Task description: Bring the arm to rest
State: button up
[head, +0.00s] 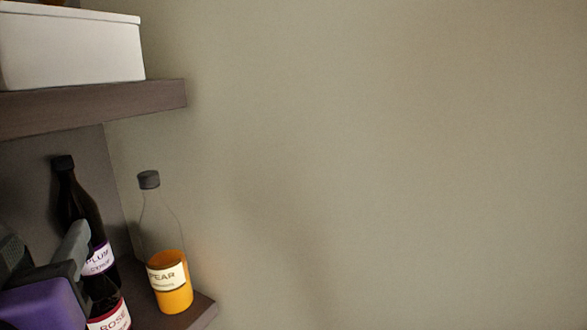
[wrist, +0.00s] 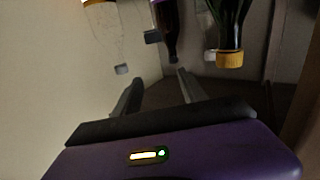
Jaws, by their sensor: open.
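My gripper (head: 76,248) shows at the lower left of the head view, a purple body with a grey finger beside the dark bottles on the lower shelf. In the wrist view my gripper (wrist: 156,84) has its two fingers apart, with nothing between them. A dark bottle labelled plum (head: 97,258) stands behind the finger. A dark bottle labelled rosé (head: 109,314) is partly cut off at the bottom edge. A clear bottle labelled pear (head: 171,290), with orange liquid and a grey cap, stands upright to the right.
The lower shelf (head: 203,308) ends just right of the pear bottle. An upper shelf (head: 120,100) above carries a white box (head: 70,50). A green bottle with a yellow cap (wrist: 229,59) shows in the wrist view. The plain wall (head: 400,160) fills the right, with nothing in front of it.

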jog(key=s+d+f+t+y, duration=0.1)
jog(key=s+d+f+t, duration=0.15)
jog(key=d+f, duration=2)
jog(key=s+d+f+m+g+h, duration=0.1)
jog(key=s+d+f+m+h, duration=0.2)
jog(key=s+d, duration=0.7)
jog(key=s+d+f+m+g+h, duration=0.1)
jog(key=s+d+f+m+h, duration=0.2)
jog(key=s+d+f+h, duration=0.4)
jog(key=s+d+f, duration=0.1)
jog(key=s+d, duration=0.2)
jog(key=d, duration=0.5)
jog(key=shift+s+f+m+g, duration=0.2)
jog(key=shift+f+m+g, duration=0.1)
jog(key=shift+g, duration=0.05)
